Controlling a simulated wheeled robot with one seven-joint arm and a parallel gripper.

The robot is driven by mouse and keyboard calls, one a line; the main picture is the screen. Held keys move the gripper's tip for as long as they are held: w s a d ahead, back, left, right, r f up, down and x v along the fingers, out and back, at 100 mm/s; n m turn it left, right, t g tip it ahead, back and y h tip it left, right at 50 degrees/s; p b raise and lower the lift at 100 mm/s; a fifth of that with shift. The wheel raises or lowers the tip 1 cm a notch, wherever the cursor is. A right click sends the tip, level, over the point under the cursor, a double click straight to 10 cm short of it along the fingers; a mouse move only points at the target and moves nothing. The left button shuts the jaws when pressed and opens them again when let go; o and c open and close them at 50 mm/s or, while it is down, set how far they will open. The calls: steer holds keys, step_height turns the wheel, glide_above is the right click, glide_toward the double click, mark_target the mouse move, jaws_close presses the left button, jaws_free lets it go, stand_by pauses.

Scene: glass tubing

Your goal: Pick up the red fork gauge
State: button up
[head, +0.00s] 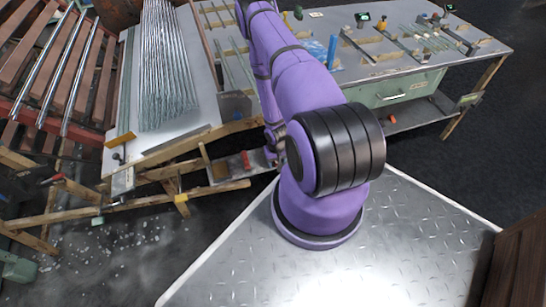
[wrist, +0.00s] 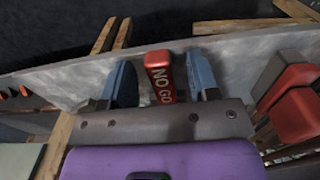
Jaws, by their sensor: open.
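In the wrist view a red block-like piece marked "NO GO" (wrist: 160,78), which looks like the red fork gauge, lies on a grey surface. My gripper (wrist: 163,84) is open, with one blue finger on each side of the red piece. A gap shows on both sides, so the fingers do not appear to touch it. The rest of the gauge is hidden behind the gripper body. In the head view my purple arm reaches down and away, and my gripper cannot be made out.
A red and dark grey object (wrist: 295,100) stands close at the right in the wrist view. A small red item (head: 245,160) sits on the low shelf. A bench of glass rods (head: 120,165) is at left. A workbench with a green drawer (head: 400,88) is at right.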

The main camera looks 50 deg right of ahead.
steer(key=shift+c, duration=0.4)
jaws_close()
steer(key=shift+r, duration=0.15)
